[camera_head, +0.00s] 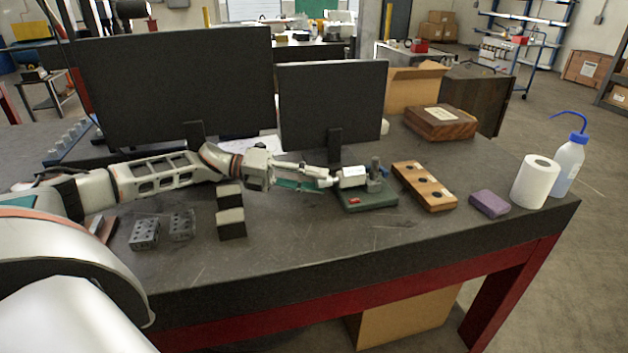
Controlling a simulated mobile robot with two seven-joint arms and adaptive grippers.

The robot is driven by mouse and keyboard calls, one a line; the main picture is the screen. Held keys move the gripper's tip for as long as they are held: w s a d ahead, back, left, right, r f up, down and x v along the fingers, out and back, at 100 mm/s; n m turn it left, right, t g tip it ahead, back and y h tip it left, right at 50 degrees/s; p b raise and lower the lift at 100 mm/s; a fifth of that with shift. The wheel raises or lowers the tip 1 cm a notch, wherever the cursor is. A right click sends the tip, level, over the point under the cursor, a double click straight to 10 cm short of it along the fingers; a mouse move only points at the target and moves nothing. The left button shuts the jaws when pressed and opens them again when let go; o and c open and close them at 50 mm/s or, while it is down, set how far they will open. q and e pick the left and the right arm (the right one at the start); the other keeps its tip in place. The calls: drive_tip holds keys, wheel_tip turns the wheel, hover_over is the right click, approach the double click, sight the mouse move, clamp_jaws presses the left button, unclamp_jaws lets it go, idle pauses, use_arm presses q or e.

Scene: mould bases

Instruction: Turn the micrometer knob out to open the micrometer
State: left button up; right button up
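The micrometer (353,177) stands on a green base (369,199) near the middle of the table, in front of the smaller monitor. It has a white body and a dark upright part at its right end. My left arm comes in from the left, and my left gripper (326,181) points right, with its fingertips at the left end of the micrometer. The knob is hidden or too small to make out there. I cannot tell whether the fingers are closed on it. My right gripper is not in view.
Two dark monitors (180,88) stand behind the arm. Dark blocks (231,223) and grey drilled blocks (145,234) lie in front of it. A wooden block with holes (425,186), purple block (489,203), paper roll (535,182) and wash bottle (568,165) are to the right. The front middle is clear.

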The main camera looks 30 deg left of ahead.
use_arm(q)
wheel_tip(320, 180, up, 10)
idle(0.5)
drive_tip(key=shift+r, duration=0.1)
